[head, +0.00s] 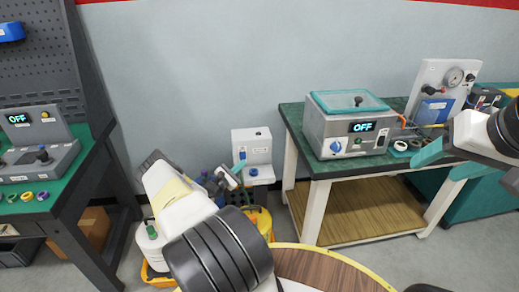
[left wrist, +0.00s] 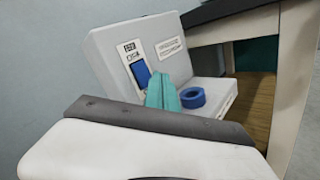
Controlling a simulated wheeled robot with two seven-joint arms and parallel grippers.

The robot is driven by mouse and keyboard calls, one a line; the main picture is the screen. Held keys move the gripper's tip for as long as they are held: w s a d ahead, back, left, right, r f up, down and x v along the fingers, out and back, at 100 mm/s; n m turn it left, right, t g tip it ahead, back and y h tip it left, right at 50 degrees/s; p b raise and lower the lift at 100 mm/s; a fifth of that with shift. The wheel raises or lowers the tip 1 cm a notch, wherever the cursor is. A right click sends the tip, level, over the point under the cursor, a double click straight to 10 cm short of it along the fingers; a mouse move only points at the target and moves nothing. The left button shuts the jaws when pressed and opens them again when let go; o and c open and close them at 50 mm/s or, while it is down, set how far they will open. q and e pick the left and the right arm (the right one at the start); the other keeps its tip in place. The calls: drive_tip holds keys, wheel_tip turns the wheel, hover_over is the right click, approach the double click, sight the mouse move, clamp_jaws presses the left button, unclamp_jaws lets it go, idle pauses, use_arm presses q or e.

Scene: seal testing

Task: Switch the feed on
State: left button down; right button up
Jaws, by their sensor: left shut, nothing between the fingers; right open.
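A white wall box (head: 252,146) stands low against the wall; a blue rocker-like switch (left wrist: 141,73) sits on its face under a small dark label too small to read. In the head view my left gripper (head: 239,168) is in front of the box's left part. In the left wrist view its teal fingers are shut together and empty, close below and to the right of the switch. I cannot tell whether they touch it. A blue ring (left wrist: 193,97) lies on the box's ledge beside the fingers. My right gripper (head: 447,162) is open and empty at the right.
A green-topped bench (head: 291,115) right of the box holds a water bath (head: 348,122) with a display reading OFF and a gauge panel (head: 443,80). The left bench (head: 80,165) holds a device (head: 36,143) also reading OFF. A yellow-edged round wooden table (head: 330,269) is in front.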

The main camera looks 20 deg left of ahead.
use_arm(q)
drive_tip(key=shift+w, duration=0.1)
idle(0.5)
drive_tip(key=shift+w+a, duration=0.2)
drive_tip(key=shift+w, duration=0.1)
drive_tip(key=shift+w+a, duration=0.15)
drive_tip(key=shift+w, duration=0.1)
idle(0.6)
drive_tip(key=shift+s, duration=0.15)
drive_tip(key=shift+s+d, duration=0.4)
drive_tip(key=shift+s, duration=0.1)
drive_tip(key=s+d, duration=0.1)
drive_tip(key=s, duration=0.1)
drive_tip(key=s+d, duration=0.1)
drive_tip(key=s, duration=0.1)
drive_tip(key=shift+s+d+r, duration=0.1)
drive_tip(key=shift+d+r, duration=0.2)
drive_tip(key=shift+r, duration=0.05)
idle(0.5)
